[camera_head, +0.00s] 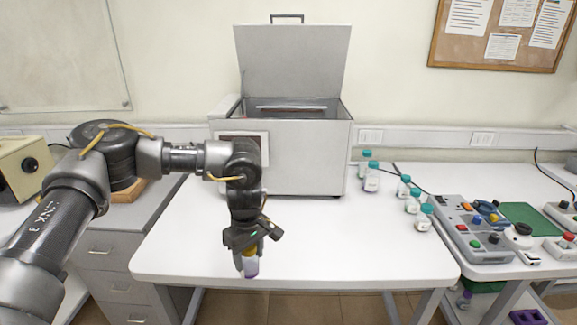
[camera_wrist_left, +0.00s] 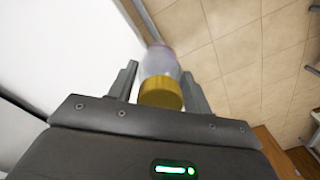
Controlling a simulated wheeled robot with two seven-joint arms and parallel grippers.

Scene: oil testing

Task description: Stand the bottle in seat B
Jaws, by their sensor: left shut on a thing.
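A small clear bottle (camera_head: 251,267) with a yellow cap and purplish contents is in my left gripper (camera_head: 248,268), above the front part of the white table. The left wrist view shows the bottle (camera_wrist_left: 161,78) between the two fingers (camera_wrist_left: 160,85), cap toward the gripper body. The left gripper is shut on it. In the head view the bottle hangs roughly upright, cap up. I cannot make out any seat marked B. My right gripper is not in view.
A grey metal bath (camera_head: 310,150) with a raised lid stands at the back of the white table (camera_head: 340,245). Several teal-capped bottles (camera_head: 423,218) stand at the right. A control panel (camera_head: 480,222) lies on the right-hand table. The table's middle is clear.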

